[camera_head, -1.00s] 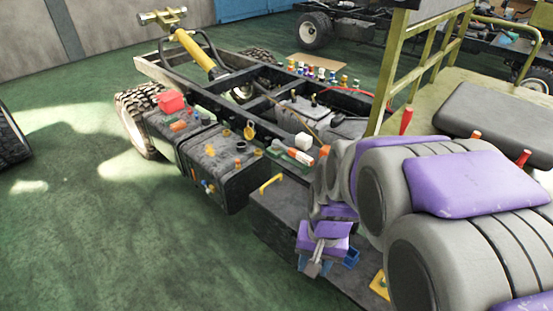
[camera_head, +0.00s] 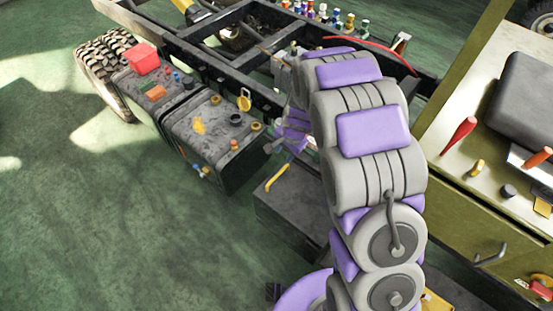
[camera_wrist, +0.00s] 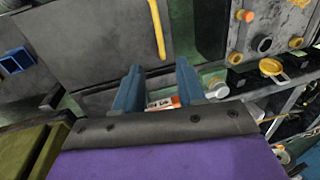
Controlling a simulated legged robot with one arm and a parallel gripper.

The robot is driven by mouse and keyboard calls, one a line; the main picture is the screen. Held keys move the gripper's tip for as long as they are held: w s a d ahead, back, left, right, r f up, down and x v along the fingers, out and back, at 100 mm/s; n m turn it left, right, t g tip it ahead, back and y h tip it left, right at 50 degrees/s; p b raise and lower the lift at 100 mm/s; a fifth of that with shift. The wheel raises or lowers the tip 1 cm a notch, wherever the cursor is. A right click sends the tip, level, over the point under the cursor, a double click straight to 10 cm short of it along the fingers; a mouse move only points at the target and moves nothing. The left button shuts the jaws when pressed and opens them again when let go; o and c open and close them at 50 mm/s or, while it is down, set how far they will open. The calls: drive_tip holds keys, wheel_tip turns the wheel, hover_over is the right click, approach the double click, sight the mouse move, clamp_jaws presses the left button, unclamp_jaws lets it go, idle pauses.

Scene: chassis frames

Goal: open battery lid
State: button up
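The battery lid is the dark flat top of a box (camera_head: 290,200) beside the frame, with a yellow handle (camera_head: 277,178) near its left edge. In the wrist view the dark lid (camera_wrist: 105,38) fills the upper left and its yellow handle (camera_wrist: 157,30) stands just beyond my fingertips. My gripper (camera_wrist: 158,65) has two blue fingers spread apart with nothing held between them. In the head view my gripper's purple wrist is near the handle, partly hidden by my arm; its fingertips cannot be made out.
A dark tank with caps (camera_head: 215,135) sits left of the lid, and a red box (camera_head: 142,58) lies further left. A small orange and white item (camera_wrist: 162,103) shows between and behind my fingers. Chassis rails (camera_head: 320,50) run behind. Green floor at left is clear.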

sight(277, 175)
drive_tip(key=f+b, duration=0.1)
drive_tip(key=f, duration=0.4)
drive_tip(key=w+a+f+b, duration=0.1)
drive_tip(key=f, duration=0.5)
drive_tip(key=w+f+b, duration=0.1)
drive_tip(key=f, duration=0.4)
drive_tip(key=shift+a+f, duration=0.25)
drive_tip(key=shift+a, duration=0.05)
drive_tip(key=shift+a+f, duration=0.2)
drive_tip(key=shift+a, duration=0.2)
drive_tip(key=shift+d, duration=0.15)
clamp_jaws()
